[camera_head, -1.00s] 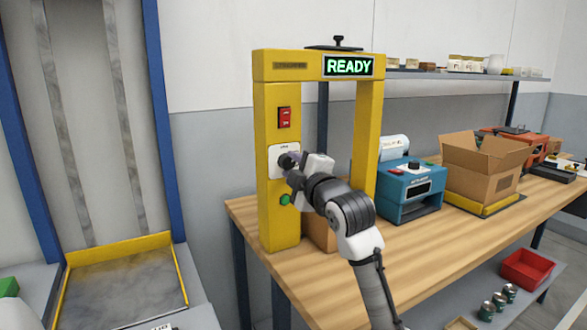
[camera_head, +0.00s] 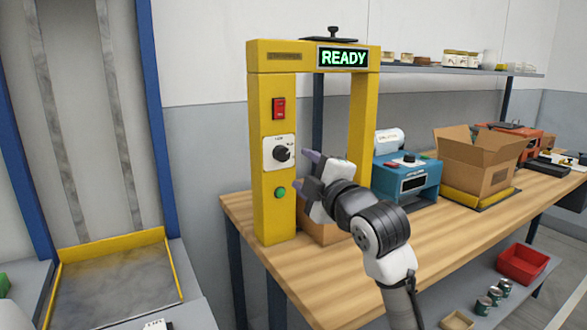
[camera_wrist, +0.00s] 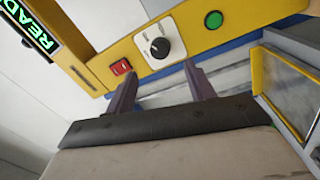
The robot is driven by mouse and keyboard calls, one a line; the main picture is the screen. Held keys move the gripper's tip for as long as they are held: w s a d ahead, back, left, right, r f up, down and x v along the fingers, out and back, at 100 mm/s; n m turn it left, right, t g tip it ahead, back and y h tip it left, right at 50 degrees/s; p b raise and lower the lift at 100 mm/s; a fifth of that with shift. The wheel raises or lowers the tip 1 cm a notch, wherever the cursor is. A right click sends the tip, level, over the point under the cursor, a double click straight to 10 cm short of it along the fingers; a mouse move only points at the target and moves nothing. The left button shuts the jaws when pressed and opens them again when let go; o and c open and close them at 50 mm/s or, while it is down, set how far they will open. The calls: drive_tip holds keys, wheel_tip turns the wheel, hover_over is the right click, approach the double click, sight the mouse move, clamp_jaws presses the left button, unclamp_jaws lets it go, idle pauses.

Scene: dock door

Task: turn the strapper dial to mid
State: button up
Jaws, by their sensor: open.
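The strapper is a yellow arch (camera_head: 265,215) standing on the wooden bench. Its display (camera_head: 343,58) reads READY in green. The black strapper dial (camera_head: 282,153) sits on a white plate on the arch's left post; it also shows in the wrist view (camera_wrist: 160,47). The labels around it are too small to read. My gripper (camera_head: 306,170) is open and empty, to the right of the dial and apart from it. In the wrist view my two fingers (camera_wrist: 158,80) stand below the dial with a gap between them.
A red switch (camera_head: 278,108) is above the dial and a green button (camera_head: 280,193) below it. A cardboard box stands under the arch behind my gripper. A blue machine (camera_head: 405,180) and an open carton (camera_head: 478,165) stand to the right on the bench (camera_head: 340,285).

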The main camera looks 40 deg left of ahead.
drive_tip(key=v, duration=0.6)
drive_tip(key=shift+b, duration=0.35)
